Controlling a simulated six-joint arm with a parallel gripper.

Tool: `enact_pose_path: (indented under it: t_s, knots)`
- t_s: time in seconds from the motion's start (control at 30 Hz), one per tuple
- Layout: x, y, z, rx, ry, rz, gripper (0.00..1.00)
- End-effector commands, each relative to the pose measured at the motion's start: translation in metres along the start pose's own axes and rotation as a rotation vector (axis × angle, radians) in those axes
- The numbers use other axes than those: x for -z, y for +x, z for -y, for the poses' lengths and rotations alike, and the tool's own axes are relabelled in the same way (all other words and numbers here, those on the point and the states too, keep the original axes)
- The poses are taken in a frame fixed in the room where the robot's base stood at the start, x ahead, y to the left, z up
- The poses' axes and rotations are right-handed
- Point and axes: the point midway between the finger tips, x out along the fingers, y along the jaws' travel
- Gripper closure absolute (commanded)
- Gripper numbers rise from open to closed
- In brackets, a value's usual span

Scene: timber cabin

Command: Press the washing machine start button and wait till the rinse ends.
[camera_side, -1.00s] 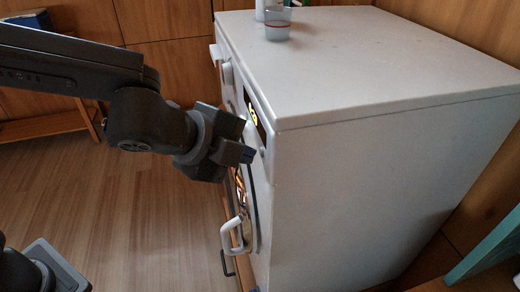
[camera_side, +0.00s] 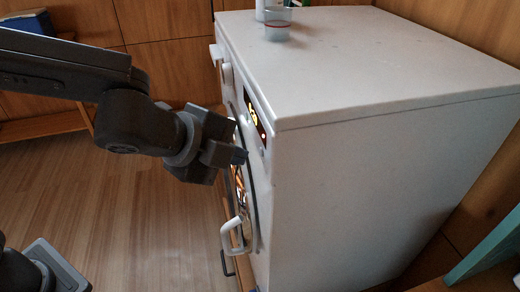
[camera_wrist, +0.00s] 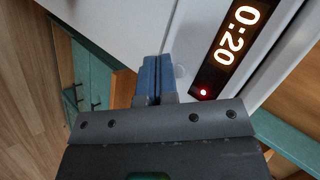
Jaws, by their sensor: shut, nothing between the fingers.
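The white washing machine (camera_side: 370,190) stands at the right in the side view, its front panel facing left. In the wrist view the lit display (camera_wrist: 237,35) reads 0:20, and a red light (camera_wrist: 203,92) glows at its lower end. A pale round button (camera_wrist: 180,71) shows just right of my fingertips, partly hidden by them. My gripper (camera_side: 238,156) is shut and empty, in front of the panel with a small gap to it. In the wrist view its blue-grey fingers (camera_wrist: 154,64) lie side by side.
A clear cup with a red line (camera_side: 278,24) and a bottle (camera_side: 267,8) stand on the machine's top. The white door handle (camera_side: 232,236) sticks out below my gripper. A teal piece of furniture (camera_side: 490,245) is at the lower right. Open floor lies left.

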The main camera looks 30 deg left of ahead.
Motion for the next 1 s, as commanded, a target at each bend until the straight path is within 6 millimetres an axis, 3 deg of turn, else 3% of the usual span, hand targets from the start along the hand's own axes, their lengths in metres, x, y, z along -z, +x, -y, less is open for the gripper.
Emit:
enact_pose_path:
  t_s: [0.23,0.7,1.0]
  knots:
    - [-0.002,-0.002,-0.001,0.001,0.0,0.0,1.0]
    - [-0.023,-0.032,-0.022,0.001,0.0,0.0,1.0]
    - [-0.025,-0.035,-0.025,0.0,0.0,0.0,1.0]
